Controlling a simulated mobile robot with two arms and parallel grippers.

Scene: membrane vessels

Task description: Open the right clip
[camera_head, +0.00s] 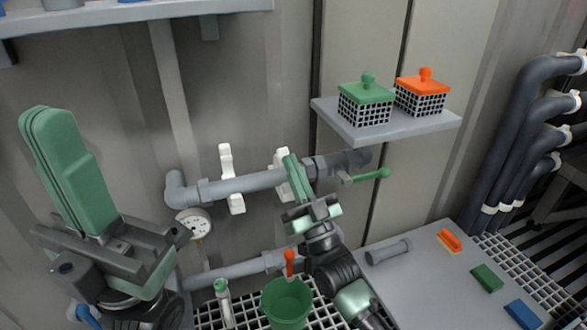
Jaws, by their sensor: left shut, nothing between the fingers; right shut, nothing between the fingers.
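The right clip (280,155) is a white part on the grey horizontal pipe (250,182). That gripper has green fingers, is shut and empty, and points up right beside the clip. I cannot tell whether it touches the clip. The left clip (226,160) is a similar white part, further left on the same pipe, with its lower end below the pipe. My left gripper (47,115) is shut and empty, upright at the far left, well away from the clips.
A green-handled valve (370,175) sits right of the clips. A gauge (193,224) hangs below the pipe. A shelf (385,128) holds a green-lidded basket (365,103) and an orange-lidded basket (421,94). A green bucket (286,305) stands below, beside a grey table (425,290).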

